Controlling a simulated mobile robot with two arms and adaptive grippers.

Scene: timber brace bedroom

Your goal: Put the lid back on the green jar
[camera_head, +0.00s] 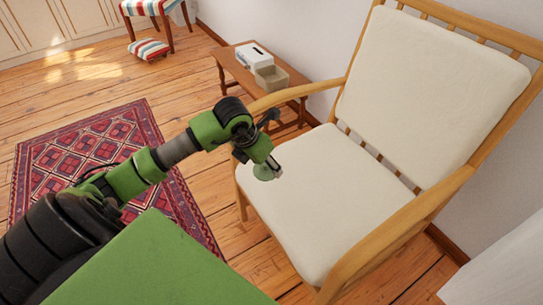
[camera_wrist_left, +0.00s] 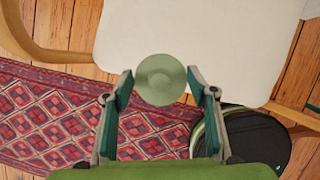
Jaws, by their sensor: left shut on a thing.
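My left gripper (camera_head: 268,166) is shut on a round pale green lid (camera_head: 262,173), held in the air in front of the armchair seat. In the left wrist view the lid (camera_wrist_left: 160,80) shows as a disc with concentric rings, between the fingertips of the gripper (camera_wrist_left: 160,84). I see no green jar in either view. My right gripper is not in view.
A wooden armchair with cream cushions (camera_head: 335,200) stands close at the right. Behind it a low wooden table (camera_head: 228,62) bears a white box (camera_head: 252,55) and a beige bin (camera_head: 271,78). A red patterned rug (camera_head: 90,150) lies on the floor at left.

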